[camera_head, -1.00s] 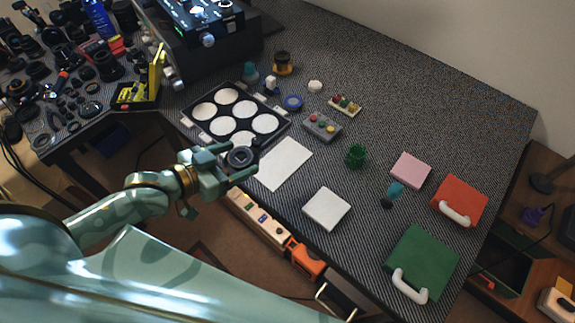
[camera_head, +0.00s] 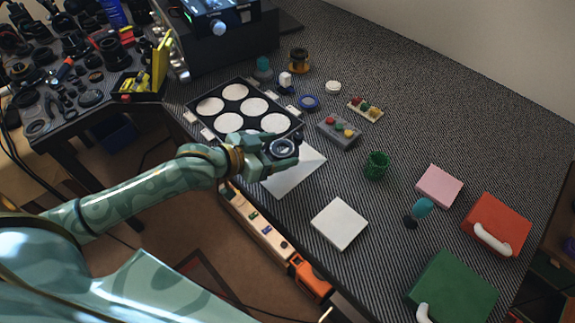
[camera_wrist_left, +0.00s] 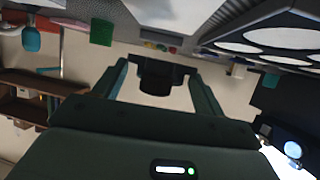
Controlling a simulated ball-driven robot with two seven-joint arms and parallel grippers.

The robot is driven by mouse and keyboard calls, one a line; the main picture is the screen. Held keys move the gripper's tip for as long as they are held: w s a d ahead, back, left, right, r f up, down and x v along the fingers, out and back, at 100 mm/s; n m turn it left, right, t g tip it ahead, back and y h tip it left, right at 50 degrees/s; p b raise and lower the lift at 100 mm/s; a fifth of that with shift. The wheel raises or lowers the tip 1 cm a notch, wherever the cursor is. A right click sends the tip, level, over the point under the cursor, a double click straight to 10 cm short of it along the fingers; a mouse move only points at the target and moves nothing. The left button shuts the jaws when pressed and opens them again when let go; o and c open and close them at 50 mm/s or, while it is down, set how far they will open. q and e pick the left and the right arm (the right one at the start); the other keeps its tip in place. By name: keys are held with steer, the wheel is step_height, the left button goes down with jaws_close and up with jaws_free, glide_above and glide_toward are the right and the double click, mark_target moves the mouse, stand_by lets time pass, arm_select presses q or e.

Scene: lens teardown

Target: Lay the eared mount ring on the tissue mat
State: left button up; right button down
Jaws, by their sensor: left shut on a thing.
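My left gripper (camera_head: 281,153) is shut on the eared mount ring (camera_head: 284,147), a dark ring with a lighter inside. In the head view the ring is over the upper part of the white tissue mat (camera_head: 296,180), which lies flat at the table's near edge and is partly hidden by the gripper. In the left wrist view the ring (camera_wrist_left: 161,76) is a dark piece between the two fingers. It appears to be held above the table; its exact height cannot be told. My right gripper is not in view.
A black tray with white round pads (camera_head: 192,117) stands just behind the mat. A white square block (camera_head: 339,224) lies to the right along the near edge.

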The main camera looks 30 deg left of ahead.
arm_select(q)
steer(key=shift+w+d+f+b, duration=0.25)
steer(key=shift+d+f, duration=0.1)
steer(key=shift+f, duration=0.2)
steer(key=shift+w+d+f+b, duration=0.2)
steer(key=shift+d+f, duration=0.1)
steer(key=shift+f, duration=0.2)
step_height(320, 180, down, 4)
steer(key=b, duration=0.2)
steer(key=shift+w+d+r+b, duration=0.1)
steer(key=shift+d+b, duration=0.05)
steer(key=shift+b, duration=0.15)
steer(key=shift+r, duration=0.3)
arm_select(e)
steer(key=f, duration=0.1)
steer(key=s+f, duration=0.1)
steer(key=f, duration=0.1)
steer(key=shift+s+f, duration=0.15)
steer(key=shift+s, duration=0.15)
arm_select(q)
steer(key=shift+f, duration=0.15)
steer(key=o, duration=1)
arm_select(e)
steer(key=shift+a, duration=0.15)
